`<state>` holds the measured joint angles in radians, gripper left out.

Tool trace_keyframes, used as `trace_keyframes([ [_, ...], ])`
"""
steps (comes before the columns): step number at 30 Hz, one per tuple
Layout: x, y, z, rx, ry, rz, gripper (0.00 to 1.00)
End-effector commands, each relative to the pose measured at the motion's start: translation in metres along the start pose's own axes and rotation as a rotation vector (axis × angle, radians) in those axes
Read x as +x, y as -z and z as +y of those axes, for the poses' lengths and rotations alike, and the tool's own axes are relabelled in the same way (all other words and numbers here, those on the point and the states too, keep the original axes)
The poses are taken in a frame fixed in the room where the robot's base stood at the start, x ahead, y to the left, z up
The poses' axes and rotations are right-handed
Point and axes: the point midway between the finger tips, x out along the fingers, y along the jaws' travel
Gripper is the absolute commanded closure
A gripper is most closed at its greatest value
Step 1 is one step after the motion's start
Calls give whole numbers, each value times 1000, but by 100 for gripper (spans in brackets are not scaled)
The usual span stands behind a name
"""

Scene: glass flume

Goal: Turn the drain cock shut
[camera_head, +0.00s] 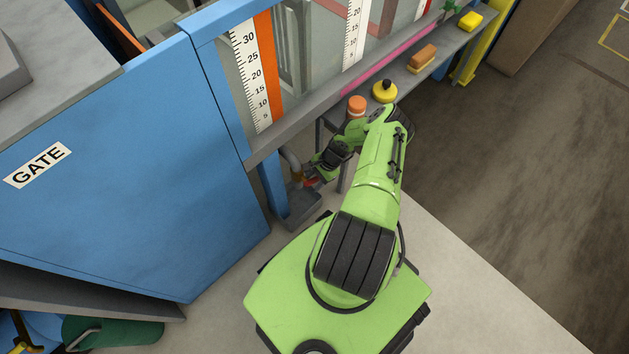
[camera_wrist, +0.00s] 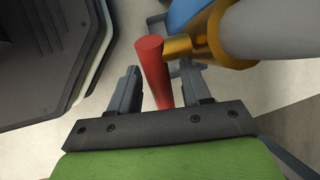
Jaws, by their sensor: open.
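The drain cock has a red lever handle (camera_wrist: 151,68) and a brass body (camera_wrist: 205,38) on a grey pipe (camera_wrist: 275,27) in the wrist view. The red handle runs down the picture between the two fingers of my gripper (camera_wrist: 153,85). The fingers are open, with a gap on each side of the handle. In the head view my gripper (camera_head: 318,174) is low beside the blue flume post, and a bit of the red handle (camera_head: 312,182) shows there. The brass body is mostly hidden in the head view.
A blue panel marked GATE (camera_head: 110,170) stands at left. A grey ledge (camera_head: 420,72) under the glass holds an orange-capped jar (camera_head: 356,105), a yellow round item (camera_head: 385,91) and a sponge-like block (camera_head: 422,57). A grey tray (camera_head: 303,207) sits below the pipe. Floor at right is clear.

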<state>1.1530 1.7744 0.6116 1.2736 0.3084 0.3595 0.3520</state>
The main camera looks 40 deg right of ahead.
Motion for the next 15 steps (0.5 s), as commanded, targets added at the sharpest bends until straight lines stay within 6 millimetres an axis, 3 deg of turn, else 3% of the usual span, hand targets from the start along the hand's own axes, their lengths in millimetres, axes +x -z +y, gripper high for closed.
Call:
trace_keyframes([
  [5, -1, 0, 0, 0, 0, 0, 55],
  [13, -1, 0, 0, 0, 0, 0, 97],
  [15, -1, 0, 0, 0, 0, 0, 100],
])
